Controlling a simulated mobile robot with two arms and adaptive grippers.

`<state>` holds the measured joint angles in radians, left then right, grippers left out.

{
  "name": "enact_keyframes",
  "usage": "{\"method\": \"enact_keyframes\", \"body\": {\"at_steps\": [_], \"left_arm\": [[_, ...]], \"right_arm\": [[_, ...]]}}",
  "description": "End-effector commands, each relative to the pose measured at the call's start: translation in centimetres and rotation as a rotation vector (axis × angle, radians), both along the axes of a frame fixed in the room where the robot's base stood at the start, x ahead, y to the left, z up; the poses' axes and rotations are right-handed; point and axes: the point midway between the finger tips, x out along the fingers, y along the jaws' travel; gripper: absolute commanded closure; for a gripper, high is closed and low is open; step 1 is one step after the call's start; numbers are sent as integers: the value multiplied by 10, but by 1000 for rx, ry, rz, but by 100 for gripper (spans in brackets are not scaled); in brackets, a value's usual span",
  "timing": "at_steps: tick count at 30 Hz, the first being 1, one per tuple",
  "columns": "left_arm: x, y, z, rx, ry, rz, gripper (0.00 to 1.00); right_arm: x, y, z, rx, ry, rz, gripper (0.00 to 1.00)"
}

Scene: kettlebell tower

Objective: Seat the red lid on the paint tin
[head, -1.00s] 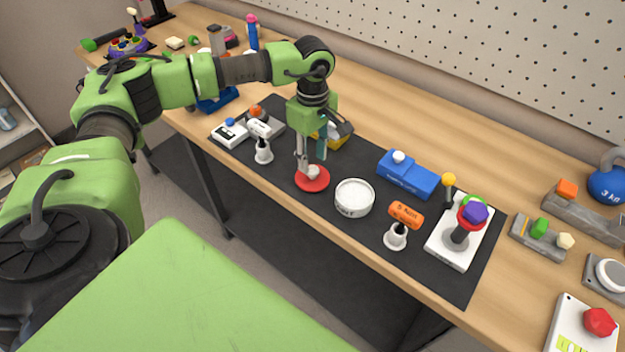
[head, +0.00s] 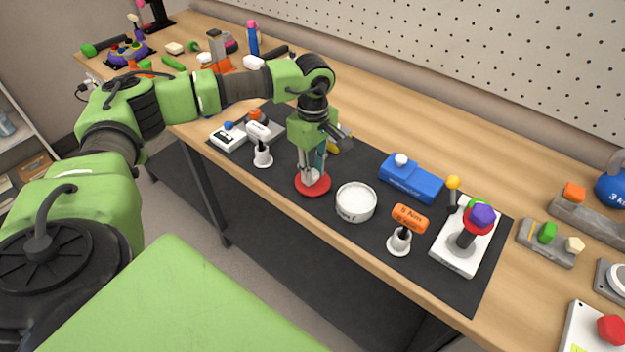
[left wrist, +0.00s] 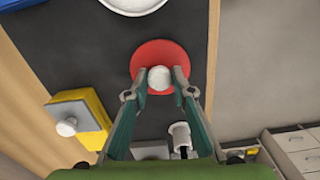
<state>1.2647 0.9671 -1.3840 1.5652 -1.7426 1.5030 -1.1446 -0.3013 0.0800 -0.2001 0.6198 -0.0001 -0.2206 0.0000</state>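The red lid (head: 313,188) lies flat on the dark mat, with a pale round knob at its middle. It also shows in the left wrist view (left wrist: 158,53). The white paint tin (head: 356,203) stands upright on the mat just right of the lid; part of it shows at the top of the left wrist view (left wrist: 135,5). My left gripper (head: 314,172) points down over the lid. Its two fingers are open, one on each side of the knob (left wrist: 159,78), with small gaps showing. My right gripper is in neither view.
A white-handled tool in a stand (head: 261,145) is left of the lid. A yellow block (left wrist: 80,115) lies near the gripper.

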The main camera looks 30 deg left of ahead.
Motion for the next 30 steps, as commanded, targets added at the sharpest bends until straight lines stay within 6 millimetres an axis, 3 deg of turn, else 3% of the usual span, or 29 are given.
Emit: {"method": "enact_keyframes", "body": {"at_steps": [2, 4, 17, 30], "left_arm": [[0, 0, 0, 0, 0, 0, 85], [0, 0, 0, 0, 0, 0, 100], [0, 0, 2, 0, 0, 0, 100], [0, 0, 16, 0, 0, 0, 100]], "right_arm": [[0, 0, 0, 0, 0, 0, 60], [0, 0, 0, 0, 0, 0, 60], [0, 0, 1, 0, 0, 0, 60], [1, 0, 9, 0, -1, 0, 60]]}}
